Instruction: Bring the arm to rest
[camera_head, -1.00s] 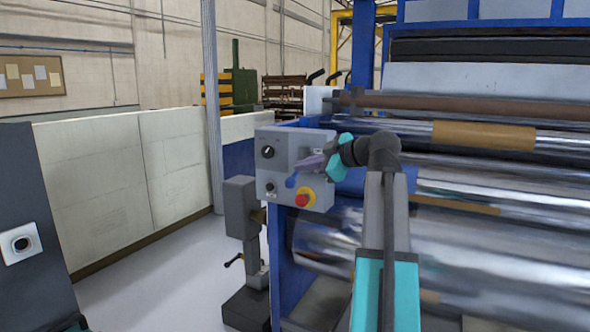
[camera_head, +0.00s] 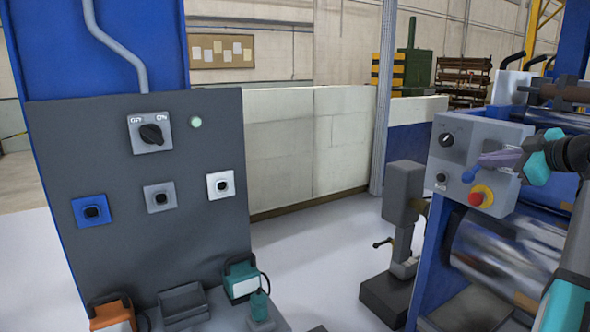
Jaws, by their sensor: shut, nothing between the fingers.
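My arm (camera_head: 562,300) shows at the right edge in teal and grey, partly cut off by the frame. My gripper (camera_head: 486,160) points left from the teal wrist (camera_head: 535,168). Its purple-grey fingers are shut and empty. It is in front of the grey control box (camera_head: 455,160) on the roller machine. A blue knob or lever (camera_head: 469,174) shows just below the fingertips; I cannot tell whether they touch.
The box carries a red button on yellow (camera_head: 480,196). A dark grey panel (camera_head: 140,240) with a rotary switch (camera_head: 150,133) and several buttons fills the left. Below it lie an orange device (camera_head: 112,316) and a teal one (camera_head: 241,279).

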